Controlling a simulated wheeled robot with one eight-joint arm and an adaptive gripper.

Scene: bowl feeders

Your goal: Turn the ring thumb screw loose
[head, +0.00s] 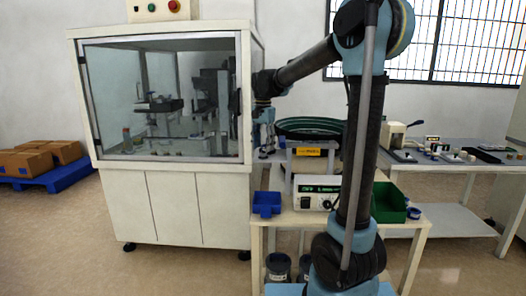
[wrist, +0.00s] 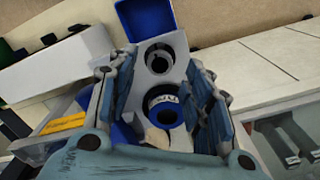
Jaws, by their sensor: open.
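In the wrist view my gripper (wrist: 162,84) is open, with one finger on each side of a grey plate with a round, dark-centred collar (wrist: 158,58). Below it, between the fingers, is a blue ring-shaped part (wrist: 164,107) with a dark hole and a white marked band. I cannot tell for sure which of these is the ring thumb screw, nor whether a finger touches either one. In the head view my gripper (head: 264,118) is small, between the cabinet and the bowl feeder (head: 310,127); the screw cannot be made out there.
A glazed machine cabinet (head: 172,200) stands close on the left of my gripper. The feeder's bench carries a blue bin (head: 266,203), a controller box (head: 312,190) and a green bin (head: 388,206). The blue bin also shows in the wrist view (wrist: 150,18).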

